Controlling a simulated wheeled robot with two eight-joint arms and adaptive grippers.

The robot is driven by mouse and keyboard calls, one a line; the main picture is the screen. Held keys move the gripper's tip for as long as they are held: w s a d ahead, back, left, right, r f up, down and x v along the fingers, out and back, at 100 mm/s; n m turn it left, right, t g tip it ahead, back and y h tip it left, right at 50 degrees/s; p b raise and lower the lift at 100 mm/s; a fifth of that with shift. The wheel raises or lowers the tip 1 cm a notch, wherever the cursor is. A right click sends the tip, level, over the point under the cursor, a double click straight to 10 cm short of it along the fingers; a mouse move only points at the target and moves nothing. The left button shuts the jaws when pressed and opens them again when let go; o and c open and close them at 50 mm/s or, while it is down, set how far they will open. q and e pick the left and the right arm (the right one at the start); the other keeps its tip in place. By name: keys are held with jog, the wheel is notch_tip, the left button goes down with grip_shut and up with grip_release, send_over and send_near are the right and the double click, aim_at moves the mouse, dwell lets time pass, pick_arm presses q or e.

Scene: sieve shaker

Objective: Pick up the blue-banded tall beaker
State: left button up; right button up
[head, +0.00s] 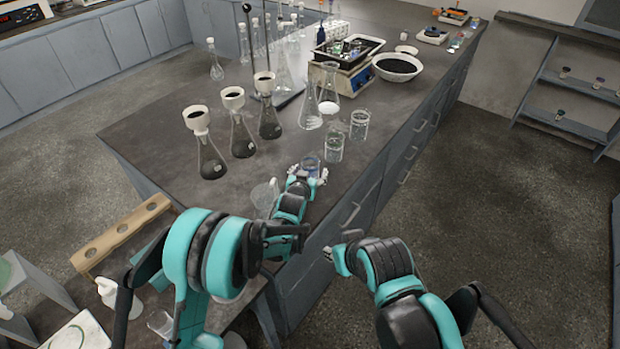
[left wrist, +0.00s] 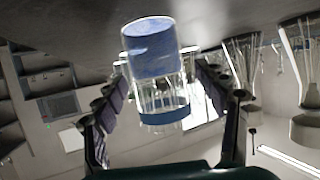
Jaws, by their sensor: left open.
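The blue-banded tall beaker (head: 311,159) stands on the bench near its front edge, partly hidden by my left gripper (head: 308,174) in the head view. In the left wrist view, which is upside down, the clear beaker (left wrist: 160,92) shows a blue band near its rim and a blue base end. The left gripper's (left wrist: 160,78) fingers are spread on either side of the beaker; I cannot tell whether they touch it. My right gripper (head: 342,253) is beyond the bench's front edge, away from the beaker; its jaw state is unclear.
A clear beaker (head: 263,197) stands left of my left gripper. Two more beakers (head: 333,146) (head: 359,124) stand behind it. Several flasks with funnels (head: 240,136) are at the back left. A white bowl (head: 397,68) and a sieve shaker (head: 340,77) are farther back.

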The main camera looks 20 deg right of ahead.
pick_arm(q)
jog(key=shift+w+d+f, duration=0.1)
jog(key=shift+w+d, duration=0.1)
jog(key=shift+w, duration=0.05)
jog(key=c, duration=1.4)
pick_arm(e)
jog(key=shift+f, duration=0.1)
pick_arm(q)
jog(key=shift+r, duration=0.2)
